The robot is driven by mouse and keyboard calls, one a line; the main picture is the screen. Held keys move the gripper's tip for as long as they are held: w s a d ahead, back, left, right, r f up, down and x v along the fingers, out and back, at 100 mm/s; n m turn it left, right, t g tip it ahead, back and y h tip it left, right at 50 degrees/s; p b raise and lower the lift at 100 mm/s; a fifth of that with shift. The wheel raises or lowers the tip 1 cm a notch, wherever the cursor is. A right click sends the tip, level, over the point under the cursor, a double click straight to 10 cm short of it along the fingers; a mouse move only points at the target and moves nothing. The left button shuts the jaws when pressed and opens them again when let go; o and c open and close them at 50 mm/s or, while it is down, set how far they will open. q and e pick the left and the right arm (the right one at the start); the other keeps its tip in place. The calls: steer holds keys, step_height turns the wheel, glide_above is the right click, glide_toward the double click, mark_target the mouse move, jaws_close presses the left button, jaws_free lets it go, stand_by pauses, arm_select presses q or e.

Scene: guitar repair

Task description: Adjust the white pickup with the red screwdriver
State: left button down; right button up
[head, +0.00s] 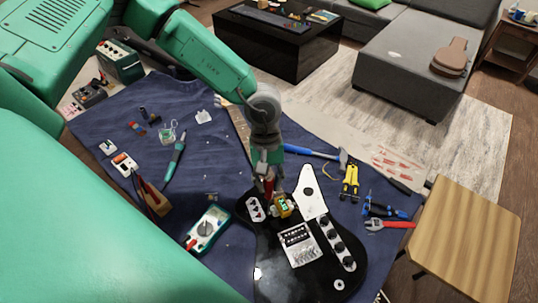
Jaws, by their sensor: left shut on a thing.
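A black electric guitar body (270,268) lies on the blue cloth. A pale pickup and metal bridge assembly (297,240) sits on the body, beside the white pickguard (309,196). I cannot tell which part is the white pickup. My left gripper (267,172) points down over the guitar's neck end. It is shut on a red tool, the red screwdriver (269,187), with only a bit of red showing below the fingers. Its tip is not clear, so contact with the guitar is unclear. A small yellow-green object (282,205) is close beside it. My right gripper is not in view.
A multimeter (208,229) lies left of the guitar. A hammer (315,153), yellow wire strippers (349,182), blue pliers (383,209) and a red-handled wrench (390,225) lie to the right. A wooden stool (470,235) stands beside the cloth.

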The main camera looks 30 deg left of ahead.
arm_select(q)
steer(key=m+y, duration=0.1)
steer(key=m, duration=0.4)
steer(key=shift+g, duration=0.4)
steer(key=m+y, duration=0.1)
steer(key=m, duration=0.4)
steer(key=shift+y, duration=0.4)
steer(key=m, duration=0.3)
steer(key=m+y, duration=0.1)
steer(key=m, duration=0.2)
steer(key=shift+y, duration=0.3)
steer(key=m+t, duration=0.1)
steer(key=m, duration=0.1)
steer(key=m+y, duration=0.1)
steer(key=m, duration=0.2)
steer(key=shift+m+t, duration=0.3)
steer(key=shift+t, duration=0.1)
